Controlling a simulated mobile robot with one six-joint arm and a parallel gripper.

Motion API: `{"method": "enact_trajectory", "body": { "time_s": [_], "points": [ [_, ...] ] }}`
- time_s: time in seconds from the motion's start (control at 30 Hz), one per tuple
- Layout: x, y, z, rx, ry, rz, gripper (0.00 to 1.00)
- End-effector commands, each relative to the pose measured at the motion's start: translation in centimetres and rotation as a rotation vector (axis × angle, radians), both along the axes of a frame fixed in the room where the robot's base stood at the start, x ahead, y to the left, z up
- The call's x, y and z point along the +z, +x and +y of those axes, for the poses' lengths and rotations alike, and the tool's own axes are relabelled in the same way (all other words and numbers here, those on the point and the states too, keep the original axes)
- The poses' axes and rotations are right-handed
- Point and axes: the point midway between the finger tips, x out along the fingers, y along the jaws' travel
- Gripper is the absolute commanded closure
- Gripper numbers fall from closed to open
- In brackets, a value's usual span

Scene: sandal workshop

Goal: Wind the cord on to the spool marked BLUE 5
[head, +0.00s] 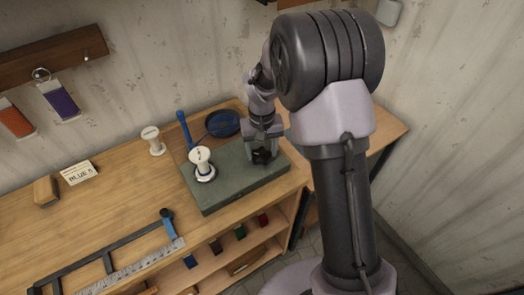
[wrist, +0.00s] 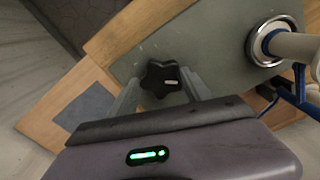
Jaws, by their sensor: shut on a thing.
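My gripper (head: 264,148) is shut on a black star-shaped knob (wrist: 160,80) at the right end of a grey-green base (head: 235,183). In the wrist view the two fingers sit on either side of the knob. A white spool (head: 201,158) stands upright on a metal ring on the base; it shows in part at the right of the wrist view (wrist: 296,45). A coil of dark blue cord (head: 222,123) lies behind, beside an upright blue post (head: 184,130). A card (head: 79,173) reading BLUE 5 lies on the bench.
A second white spool (head: 153,140) stands on the wooden bench (head: 110,215). A wooden block (head: 46,190) lies at left, and a black frame with a ruler (head: 135,264) at the front. Orange (head: 15,119) and purple (head: 62,101) tags hang on the wall.

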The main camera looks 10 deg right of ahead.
Motion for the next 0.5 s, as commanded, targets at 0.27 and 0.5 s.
{"method": "enact_trajectory", "body": {
  "time_s": [0.27,0.5],
  "points": [
    [-0.12,-0.06,0.07,-0.199,0.001,0.001,0.83],
    [-0.11,-0.08,0.08,-0.372,0.001,0.001,0.83]
  ]
}}
